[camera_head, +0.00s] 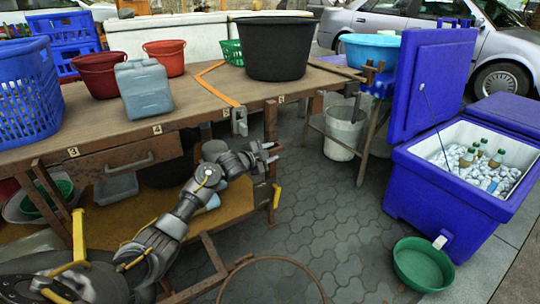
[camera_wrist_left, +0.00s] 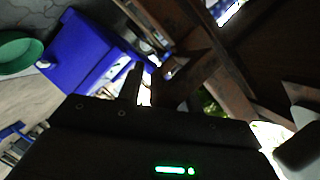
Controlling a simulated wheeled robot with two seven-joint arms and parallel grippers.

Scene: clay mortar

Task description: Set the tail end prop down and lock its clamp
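My left gripper (camera_head: 268,153) reaches in from the lower left to the bench's near right corner. Its two fingers are apart, beside the rusty brown corner leg (camera_head: 271,122). In the left wrist view, brown frame members (camera_wrist_left: 185,80) lie just beyond the dark fingers; I cannot tell whether they touch. A yellow lever (camera_head: 277,195) sits low on that leg, below the gripper. A grey metal clamp-like bracket (camera_head: 239,122) hangs at the bench edge, left of the gripper. I cannot tell which part is the tail end prop or whether its clamp is locked. My right gripper is out of view.
The wooden bench (camera_head: 105,125) holds a black tub (camera_head: 273,48), a grey canister (camera_head: 143,88), red buckets and a blue basket (camera_head: 27,90). A blue cooler (camera_head: 440,205) and green basin (camera_head: 423,264) stand right. A hoop (camera_head: 272,258) lies in front. Paving between is clear.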

